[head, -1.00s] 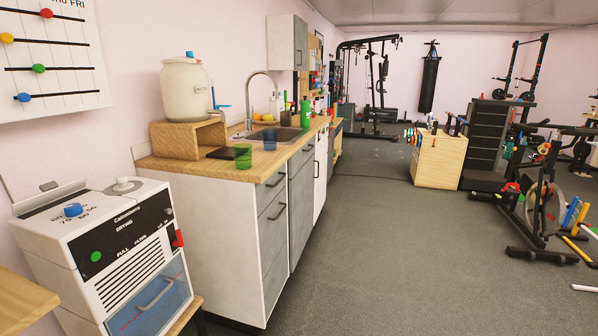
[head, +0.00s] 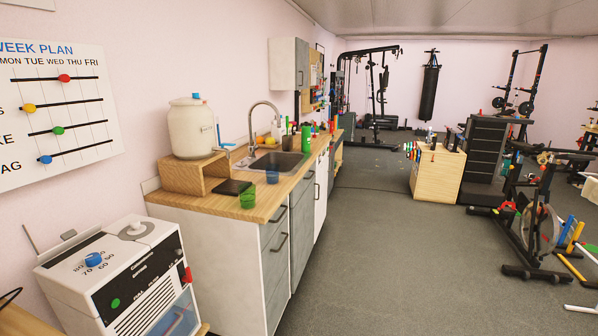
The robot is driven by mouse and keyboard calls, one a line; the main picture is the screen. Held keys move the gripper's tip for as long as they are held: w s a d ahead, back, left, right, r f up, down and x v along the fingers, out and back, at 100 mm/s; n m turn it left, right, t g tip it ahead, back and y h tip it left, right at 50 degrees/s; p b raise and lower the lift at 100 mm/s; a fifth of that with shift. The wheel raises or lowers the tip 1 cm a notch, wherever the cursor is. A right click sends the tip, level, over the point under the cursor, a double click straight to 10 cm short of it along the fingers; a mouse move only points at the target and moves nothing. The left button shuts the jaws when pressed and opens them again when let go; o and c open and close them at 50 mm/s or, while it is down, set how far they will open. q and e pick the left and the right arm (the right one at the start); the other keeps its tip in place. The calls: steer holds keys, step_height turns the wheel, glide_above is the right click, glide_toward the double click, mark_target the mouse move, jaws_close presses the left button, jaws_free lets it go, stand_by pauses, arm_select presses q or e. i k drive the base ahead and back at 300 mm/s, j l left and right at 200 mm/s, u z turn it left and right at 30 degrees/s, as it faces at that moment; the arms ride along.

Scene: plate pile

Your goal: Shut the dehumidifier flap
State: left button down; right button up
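The dehumidifier (head: 125,275) stands at the lower left, a white box with a black front panel. It has a blue dial (head: 92,260) and a pale round knob (head: 136,227) on top, a green button (head: 115,303) and a red part (head: 187,275) on the front. A translucent blue tank (head: 178,318) is cut off by the bottom edge. A pale raised strip (head: 70,243) with a grey tab runs along the top's back edge; it may be the flap, and I cannot tell how far it stands open. Neither of my grippers is in view.
A wooden surface (head: 25,322) lies at the lower left corner. A kitchen counter (head: 250,208) with a white barrel (head: 193,128), sink (head: 278,162) and cups stands right of the dehumidifier. Open grey floor (head: 390,270) spreads to the right, with gym equipment beyond.

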mark_target(70, 238)
steer(key=u, duration=1.25)
